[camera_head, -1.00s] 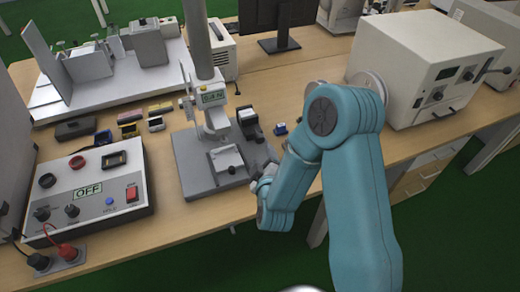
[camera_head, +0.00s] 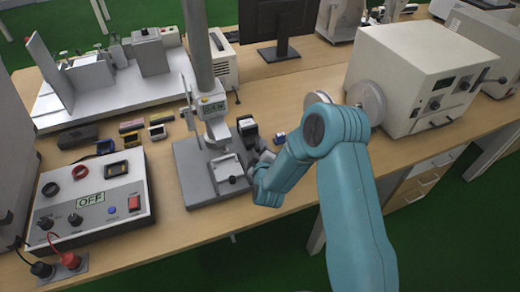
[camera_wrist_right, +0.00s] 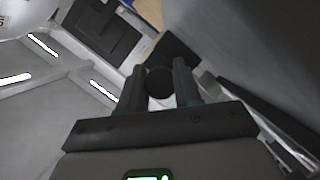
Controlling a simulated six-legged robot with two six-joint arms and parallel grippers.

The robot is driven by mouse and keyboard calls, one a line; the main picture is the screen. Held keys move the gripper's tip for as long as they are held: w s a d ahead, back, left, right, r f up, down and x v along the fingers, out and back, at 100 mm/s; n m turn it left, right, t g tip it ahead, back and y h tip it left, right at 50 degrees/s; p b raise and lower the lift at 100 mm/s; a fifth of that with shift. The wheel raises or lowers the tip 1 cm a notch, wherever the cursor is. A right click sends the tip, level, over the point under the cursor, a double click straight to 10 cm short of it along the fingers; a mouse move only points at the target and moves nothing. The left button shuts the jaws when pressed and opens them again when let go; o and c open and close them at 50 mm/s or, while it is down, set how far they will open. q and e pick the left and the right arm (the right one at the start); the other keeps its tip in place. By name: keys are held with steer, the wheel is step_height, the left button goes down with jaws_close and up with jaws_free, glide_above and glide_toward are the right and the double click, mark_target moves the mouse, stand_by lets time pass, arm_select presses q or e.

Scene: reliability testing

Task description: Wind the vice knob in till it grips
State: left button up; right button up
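The small grey vice (camera_head: 228,172) sits on the flat base plate of the test stand (camera_head: 190,172), left of my right gripper in the head view. A small dark round part (camera_head: 233,180) shows at its front edge. My right gripper (camera_head: 254,158) is low at the right side of the vice, and its fingertips are hard to make out there. In the right wrist view, the two dark fingers (camera_wrist_right: 160,84) stand on either side of a black round knob (camera_wrist_right: 160,80) and appear to touch it. The knob's far side is hidden. My left gripper is out of view.
The stand's column (camera_head: 198,50) rises behind the vice. A control box reading OFF (camera_head: 90,198) lies to the left. A large cream instrument (camera_head: 410,75) stands right.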

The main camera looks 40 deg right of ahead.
steer(key=shift+c, duration=0.9)
steer(key=m+b, duration=0.1)
steer(key=b, duration=0.1)
steer(key=m+y+b, duration=0.1)
steer(key=shift+f+b, duration=0.3)
steer(key=shift+b, duration=0.05)
steer(key=shift+r+m+y, duration=0.25)
steer(key=shift+m+y, duration=0.15)
steer(key=o, duration=1)
steer(key=shift+o, duration=0.2)
steer(key=shift+s+r, duration=0.1)
